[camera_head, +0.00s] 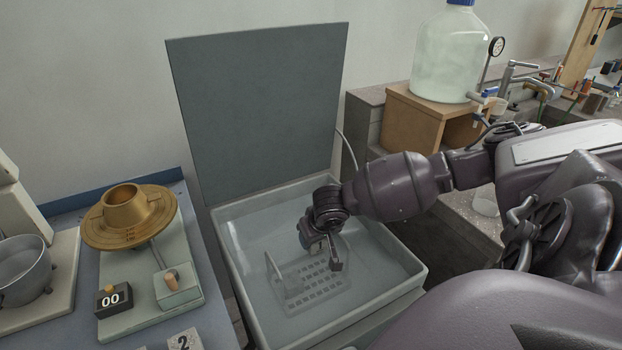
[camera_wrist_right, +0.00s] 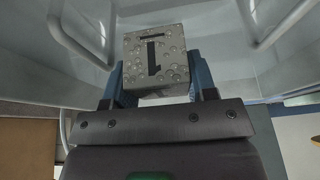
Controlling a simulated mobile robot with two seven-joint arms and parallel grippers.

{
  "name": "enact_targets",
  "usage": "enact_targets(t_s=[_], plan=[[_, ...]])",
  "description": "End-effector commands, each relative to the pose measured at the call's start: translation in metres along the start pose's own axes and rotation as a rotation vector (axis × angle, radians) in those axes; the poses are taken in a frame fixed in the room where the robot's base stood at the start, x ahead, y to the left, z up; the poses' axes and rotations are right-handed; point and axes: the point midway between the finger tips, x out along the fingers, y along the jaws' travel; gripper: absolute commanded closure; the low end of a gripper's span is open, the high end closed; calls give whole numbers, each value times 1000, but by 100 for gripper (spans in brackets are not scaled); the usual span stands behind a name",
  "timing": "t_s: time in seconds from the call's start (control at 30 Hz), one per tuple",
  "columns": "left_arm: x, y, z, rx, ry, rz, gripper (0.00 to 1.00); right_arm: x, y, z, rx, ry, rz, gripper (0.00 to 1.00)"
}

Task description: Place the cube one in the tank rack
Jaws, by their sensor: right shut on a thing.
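The grey concrete cube one (camera_wrist_right: 156,62), pitted and marked with a 1, sits between the fingers of my right gripper (camera_wrist_right: 160,82) in the right wrist view. In the head view my right gripper (camera_head: 322,256) is shut on it, pointing down inside the open tank (camera_head: 236,262). The cube is mostly hidden there by the fingers. The pale slotted tank rack (camera_head: 318,300) lies in the tank below and around the gripper, with a raised side at its left. I cannot tell whether the cube touches the rack. My left gripper is not in view.
The tank's grey lid (camera_head: 255,105) stands upright behind it. On the left bench are a brass ring device (camera_head: 128,215), a block marked 00 (camera_head: 113,299) and an item marked 2 (camera_head: 184,341). A large bottle (camera_head: 447,60) stands on a wooden stand at the back right.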

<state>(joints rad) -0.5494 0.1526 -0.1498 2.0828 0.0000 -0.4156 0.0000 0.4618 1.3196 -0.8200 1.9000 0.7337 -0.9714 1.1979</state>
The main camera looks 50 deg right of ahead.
Motion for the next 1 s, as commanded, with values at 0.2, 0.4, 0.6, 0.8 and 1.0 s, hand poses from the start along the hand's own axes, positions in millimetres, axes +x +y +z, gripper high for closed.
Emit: enact_targets(t_s=[0.2, 0.4, 0.6, 0.8, 1.0], plan=[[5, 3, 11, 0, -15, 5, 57, 48, 0, 20, -1, -6, 2, 85], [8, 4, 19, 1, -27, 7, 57, 75, 0, 31, -1, -2, 1, 85], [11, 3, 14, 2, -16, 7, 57, 82, 0, 33, -1, 1, 0, 85], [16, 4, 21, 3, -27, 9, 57, 106, 0, 44, -2, -4, 1, 85], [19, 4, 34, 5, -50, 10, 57, 132, 0, 55, -2, -3, 1, 85]])
